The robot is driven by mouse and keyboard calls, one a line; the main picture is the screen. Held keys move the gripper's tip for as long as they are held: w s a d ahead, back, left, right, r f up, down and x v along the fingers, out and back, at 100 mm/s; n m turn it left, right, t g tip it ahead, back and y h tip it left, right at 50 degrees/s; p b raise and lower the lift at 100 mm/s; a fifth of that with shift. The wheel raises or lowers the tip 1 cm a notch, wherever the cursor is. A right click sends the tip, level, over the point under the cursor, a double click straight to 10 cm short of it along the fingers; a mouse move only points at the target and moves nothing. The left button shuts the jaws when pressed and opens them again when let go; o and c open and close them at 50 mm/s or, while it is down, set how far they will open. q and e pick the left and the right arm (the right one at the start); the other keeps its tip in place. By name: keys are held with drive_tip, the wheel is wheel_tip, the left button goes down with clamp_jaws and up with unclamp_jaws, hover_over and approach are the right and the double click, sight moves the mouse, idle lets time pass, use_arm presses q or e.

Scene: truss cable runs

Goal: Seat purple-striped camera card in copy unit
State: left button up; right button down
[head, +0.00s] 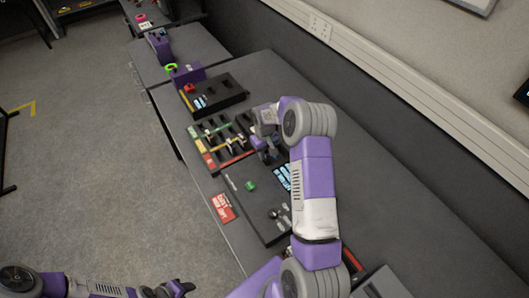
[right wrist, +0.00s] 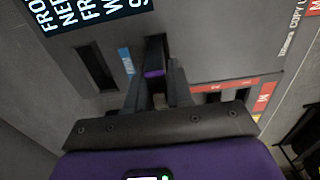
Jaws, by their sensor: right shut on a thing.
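My right gripper (right wrist: 160,92) is shut on a dark card with a purple stripe, the purple-striped camera card (right wrist: 155,72). The card sits between the fingertips, in line with a dark slot; I cannot tell whether its end is inside. The copy unit (right wrist: 230,50) is the dark panel in front, with part of its "COPY U" lettering at upper right. An empty-looking slot (right wrist: 97,66) is to the left. In the head view my right gripper (head: 262,148) is over the units on the table and hides the card. My left gripper (head: 178,288) is at the bottom, its jaws unclear.
A black tray with colour-labelled slots (head: 204,157) stands left of the right gripper. A lit text screen (right wrist: 90,8) is close above. A black box (head: 225,92) stands behind.

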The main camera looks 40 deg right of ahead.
drive_tip(key=shift+f+b, duration=0.7)
drive_tip(key=shift+f, duration=0.05)
idle(0.9)
drive_tip(key=c, duration=0.6)
unclamp_jaws()
drive_tip(key=shift+r, duration=0.1)
drive_tip(key=shift+r+p, duration=2.3)
drive_tip(key=shift+r, duration=1.45)
drive_tip(key=shift+f, duration=0.1)
